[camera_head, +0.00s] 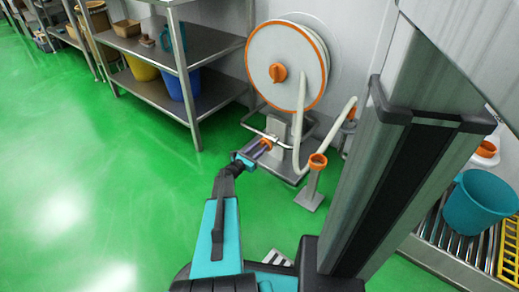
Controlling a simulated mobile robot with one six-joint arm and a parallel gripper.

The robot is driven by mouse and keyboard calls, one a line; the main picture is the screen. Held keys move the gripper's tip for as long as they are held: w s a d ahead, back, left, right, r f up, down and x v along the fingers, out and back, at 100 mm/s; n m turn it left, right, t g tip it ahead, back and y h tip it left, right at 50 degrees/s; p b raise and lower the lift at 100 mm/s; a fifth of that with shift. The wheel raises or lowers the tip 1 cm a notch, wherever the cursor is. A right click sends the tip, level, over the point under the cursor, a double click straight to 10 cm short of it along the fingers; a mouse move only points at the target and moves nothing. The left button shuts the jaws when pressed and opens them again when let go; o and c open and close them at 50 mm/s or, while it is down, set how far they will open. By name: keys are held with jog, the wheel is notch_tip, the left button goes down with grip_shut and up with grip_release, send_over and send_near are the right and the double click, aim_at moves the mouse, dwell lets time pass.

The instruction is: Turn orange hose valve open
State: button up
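A white hose reel (288,66) with an orange rim and orange centre knob (278,73) stands against the wall. A small orange part (267,142), likely the valve handle, sits low in front of the reel's metal frame. My gripper (259,149) is at this orange part, its fingers pointing up and right toward it. The fingers are small here, and I cannot tell whether they are open, shut or touching it. Another orange fitting (317,160) tops a short metal stand to the right, with the white hose (299,125) running down beside it.
A metal shelf (210,45) with a blue bucket (183,84) and a yellow bucket (140,68) stands to the left. At right, a teal bucket (478,203) sits on a roller conveyor (440,232) beside a yellow crate (510,250). Green floor at left is clear.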

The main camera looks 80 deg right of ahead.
grip_shut()
jog(key=shift+n, duration=0.4)
jog(key=shift+w+d+f+n+p, duration=0.25)
jog(key=shift+n+p, duration=0.9)
jog(key=shift+n, duration=1.7)
jog(key=shift+w+f+n+p, duration=0.3)
jog(key=shift+n+p, duration=0.8)
jog(key=shift+n, duration=1.8)
jog(key=shift+w+d+f+n+p, duration=0.25)
jog(key=shift+n+p, duration=0.9)
jog(key=shift+n, duration=1.7)
jog(key=shift+s+a+f, duration=0.1)
